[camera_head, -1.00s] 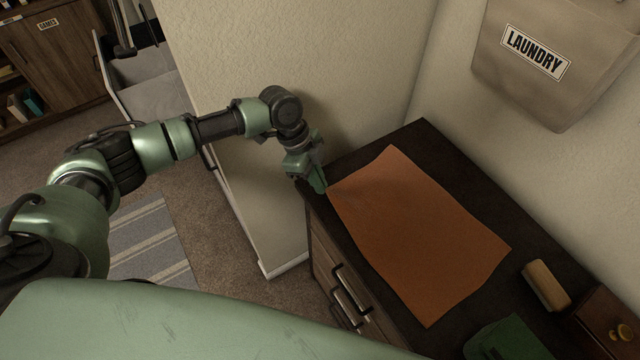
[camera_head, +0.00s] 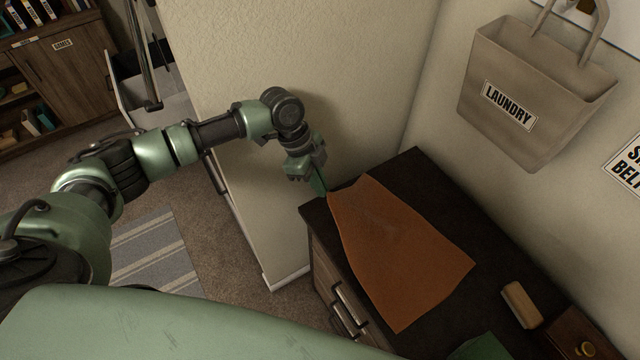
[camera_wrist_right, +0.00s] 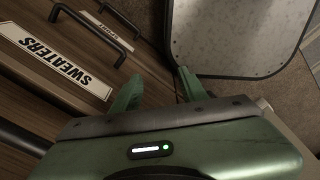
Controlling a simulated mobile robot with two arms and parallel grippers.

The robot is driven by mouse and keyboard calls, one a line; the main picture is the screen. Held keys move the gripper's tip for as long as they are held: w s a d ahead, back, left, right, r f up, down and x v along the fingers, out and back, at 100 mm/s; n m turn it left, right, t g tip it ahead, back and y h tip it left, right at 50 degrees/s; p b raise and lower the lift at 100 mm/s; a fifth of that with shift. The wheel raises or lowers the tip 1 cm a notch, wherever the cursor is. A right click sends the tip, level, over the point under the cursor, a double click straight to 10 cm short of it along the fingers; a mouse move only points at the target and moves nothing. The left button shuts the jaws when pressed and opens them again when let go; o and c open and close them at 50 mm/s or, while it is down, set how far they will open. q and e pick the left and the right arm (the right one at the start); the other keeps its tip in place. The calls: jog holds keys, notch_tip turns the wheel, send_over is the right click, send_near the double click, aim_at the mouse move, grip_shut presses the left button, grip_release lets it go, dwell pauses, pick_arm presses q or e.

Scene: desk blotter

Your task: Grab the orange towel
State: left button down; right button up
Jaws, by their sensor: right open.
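The orange towel (camera_head: 400,255) lies on the dark dresser top (camera_head: 400,172) in the head view. Its left corner is bunched and drawn up at the fingers of my left gripper (camera_head: 323,190), which is shut on it at the dresser's left edge. The rest of the towel lies loosely spread, with a fold running from that corner. My right gripper (camera_wrist_right: 157,88) shows in the right wrist view, open and empty, in front of drawer fronts. The towel is not in the right wrist view.
A tan block (camera_head: 521,304) and a wooden box (camera_head: 580,345) are at the dresser's right. A green item (camera_head: 482,349) is partly cut off below. A laundry bag (camera_head: 535,95) hangs on the wall. A drawer labelled sweaters (camera_wrist_right: 55,62) is near my right gripper.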

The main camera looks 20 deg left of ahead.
pick_arm(q)
notch_tip(320, 180, up, 42)
jog(key=p, duration=0.3)
jog(key=shift+r, duration=0.25)
pick_arm(e)
notch_tip(320, 180, up, 5)
jog(key=shift+r, duration=0.1)
